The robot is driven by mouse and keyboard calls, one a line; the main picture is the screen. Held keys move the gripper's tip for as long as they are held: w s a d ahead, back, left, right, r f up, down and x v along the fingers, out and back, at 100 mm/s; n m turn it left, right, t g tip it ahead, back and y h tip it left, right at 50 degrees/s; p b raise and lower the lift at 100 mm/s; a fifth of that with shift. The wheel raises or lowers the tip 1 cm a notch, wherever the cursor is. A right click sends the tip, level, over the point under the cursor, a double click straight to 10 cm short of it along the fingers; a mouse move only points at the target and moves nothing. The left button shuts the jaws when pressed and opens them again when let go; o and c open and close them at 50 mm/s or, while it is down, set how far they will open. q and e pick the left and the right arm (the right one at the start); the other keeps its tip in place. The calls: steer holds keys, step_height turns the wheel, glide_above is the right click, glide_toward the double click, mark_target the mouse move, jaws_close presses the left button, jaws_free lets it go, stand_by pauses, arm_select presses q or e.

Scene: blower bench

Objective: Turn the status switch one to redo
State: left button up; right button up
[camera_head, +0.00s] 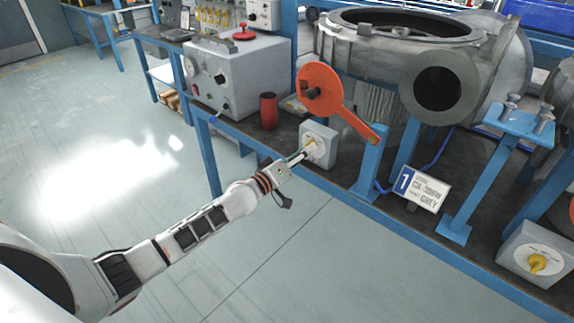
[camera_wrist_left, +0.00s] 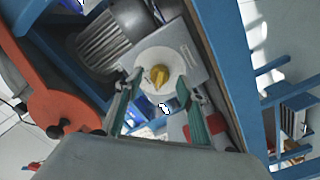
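A grey switch box (camera_head: 324,154) with a round white dial and a small yellow knob stands at the bench's front edge. The left wrist view shows the box (camera_wrist_left: 186,53), its dial (camera_wrist_left: 142,68) and its yellow knob (camera_wrist_left: 160,75) close up. My left gripper (camera_head: 301,155) reaches up to the front of this box. Its two green-padded fingers (camera_wrist_left: 159,82) are apart, one on each side of the knob, with gaps visible between pads and knob. I cannot tell how deep the tips reach. My right gripper is in neither view.
A second switch box (camera_head: 526,246) with a yellow knob (camera_head: 538,264) is at the lower right. A sign with a "1" (camera_head: 424,188) stands between the boxes. An orange lever (camera_head: 345,118) is above the first box, beside a red can (camera_head: 268,111) and large blower (camera_head: 438,85).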

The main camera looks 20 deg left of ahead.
arm_select(q)
steer(key=v, duration=1)
steer(key=shift+s, duration=0.15)
steer(key=s+d+f+m+g+y, duration=0.1)
steer(key=s+d+f+m+g, duration=0.1)
steer(key=s+f, duration=0.5)
steer(key=s+d+f+m+g+y+p, duration=0.1)
steer(key=s+f+m, duration=0.3)
steer(key=s, duration=1)
steer(key=s+d+f+m+g+y+p, duration=0.1)
steer(key=s+d+f+m+g, duration=0.2)
steer(key=s+f, duration=0.7)
steer(key=shift+s+f+m+y, duration=0.15)
steer(key=shift+s+m+y, duration=0.15)
steer(key=shift+s, duration=0.3)
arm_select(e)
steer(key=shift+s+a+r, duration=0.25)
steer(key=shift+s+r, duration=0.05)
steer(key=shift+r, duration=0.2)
arm_select(q)
steer(key=shift+d, duration=0.1)
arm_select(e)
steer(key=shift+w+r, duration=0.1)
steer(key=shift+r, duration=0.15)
